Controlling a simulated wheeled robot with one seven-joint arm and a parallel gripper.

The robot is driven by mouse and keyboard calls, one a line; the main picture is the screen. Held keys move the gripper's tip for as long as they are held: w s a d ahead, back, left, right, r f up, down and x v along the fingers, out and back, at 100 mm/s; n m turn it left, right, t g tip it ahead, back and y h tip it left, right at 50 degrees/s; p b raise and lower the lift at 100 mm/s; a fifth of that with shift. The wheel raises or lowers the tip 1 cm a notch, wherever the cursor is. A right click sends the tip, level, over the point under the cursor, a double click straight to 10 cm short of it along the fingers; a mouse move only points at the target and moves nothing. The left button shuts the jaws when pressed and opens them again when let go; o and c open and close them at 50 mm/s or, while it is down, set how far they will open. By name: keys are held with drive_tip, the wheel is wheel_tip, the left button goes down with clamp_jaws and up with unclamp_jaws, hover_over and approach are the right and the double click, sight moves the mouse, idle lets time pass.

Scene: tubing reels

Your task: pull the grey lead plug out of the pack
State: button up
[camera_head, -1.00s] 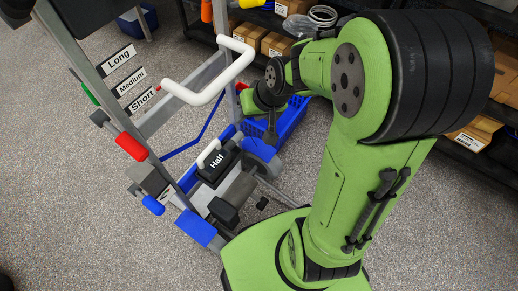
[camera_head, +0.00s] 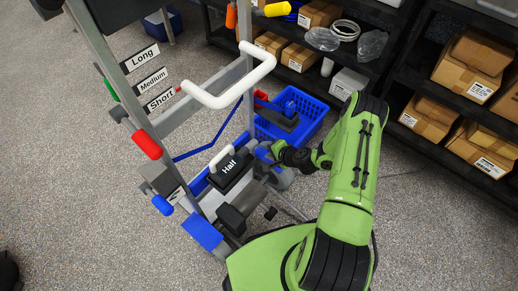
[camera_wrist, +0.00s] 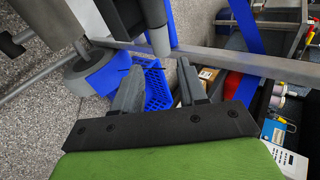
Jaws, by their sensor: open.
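The pack is a black box labelled "Hall" (camera_head: 229,171) with a white handle, seated low on the grey and blue frame. My gripper (camera_head: 270,158) is just right of the pack in the head view. In the wrist view my gripper (camera_wrist: 162,68) is open, its two grey fingers apart with nothing between them. A dark block shows at the top of the wrist view, with a light grey rounded peg (camera_wrist: 160,42) just beyond the fingertips. That peg may be the grey lead plug; I cannot tell for certain. In the head view I cannot make out the plug.
A blue crate (camera_head: 312,104) stands on the floor behind my gripper. The cart's white push handle (camera_head: 222,98) rises above the pack. Black shelves with cardboard boxes (camera_head: 472,68) stand at the back and right.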

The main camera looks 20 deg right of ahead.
sight(253, 146)
drive_tip(key=b+x, duration=0.3)
drive_tip(key=x, duration=0.8)
drive_tip(key=shift+w+f+b, duration=0.2)
drive_tip(key=shift+f+b, duration=0.05)
drive_tip(key=shift+b, duration=0.1)
